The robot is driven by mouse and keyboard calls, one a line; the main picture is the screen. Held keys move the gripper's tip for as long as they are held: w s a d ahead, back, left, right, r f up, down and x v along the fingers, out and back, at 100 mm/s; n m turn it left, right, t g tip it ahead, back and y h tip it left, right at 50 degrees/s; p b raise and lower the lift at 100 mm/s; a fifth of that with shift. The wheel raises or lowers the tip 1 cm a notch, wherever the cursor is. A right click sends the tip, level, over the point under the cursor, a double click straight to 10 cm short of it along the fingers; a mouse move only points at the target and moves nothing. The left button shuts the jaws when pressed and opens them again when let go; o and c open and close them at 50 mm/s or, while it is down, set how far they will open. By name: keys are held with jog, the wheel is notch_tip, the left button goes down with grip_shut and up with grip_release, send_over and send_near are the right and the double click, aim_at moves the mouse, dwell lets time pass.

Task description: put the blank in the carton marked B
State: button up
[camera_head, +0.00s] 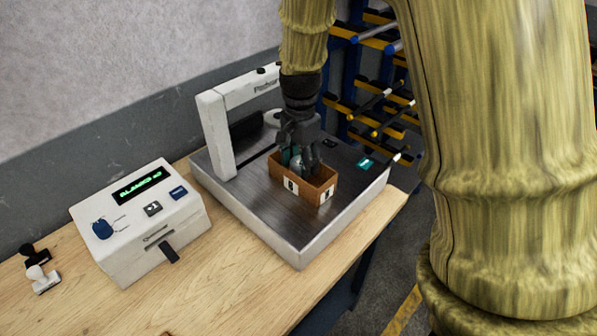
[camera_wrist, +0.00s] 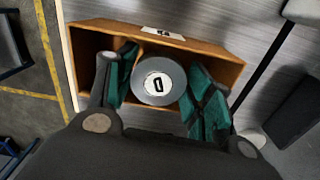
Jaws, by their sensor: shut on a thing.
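The blank (camera_wrist: 174,58) is a grey round piece with a white disc on its end bearing a dark mark like a D or 0. My gripper (camera_wrist: 162,85) is shut on it, its green-padded fingers on either side. In the head view my gripper (camera_head: 299,158) points down into an open orange-brown carton (camera_head: 309,193). The blank and fingertips are at the carton's opening, partly hidden by its walls; I cannot tell whether the blank touches the floor. The carton has white labels with dark marks, too small to read surely. It also shows in the wrist view (camera_wrist: 215,50).
The carton stands on a metal plate (camera_head: 255,200) of a white-framed machine (camera_head: 216,135). A white box with a green display (camera_head: 140,215) stands left on the wooden table (camera_head: 215,290). Two small stamps (camera_head: 42,279) lie far left. A rack (camera_head: 375,100) stands behind.

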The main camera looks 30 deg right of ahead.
jog(key=shift+s+f, duration=0.25)
jog(key=shift+s, duration=0.05)
notch_tip(320, 180, down, 4)
jog(key=shift+w+r+p, duration=0.15)
jog(key=shift+r+p, duration=0.05)
jog(key=shift+p, duration=0.3)
jog(key=shift+s+a, duration=0.1)
jog(key=shift+s, duration=0.1)
jog(key=shift+w+f, duration=0.1)
jog(key=shift+f, duration=0.05)
jog(key=o, duration=1.1)
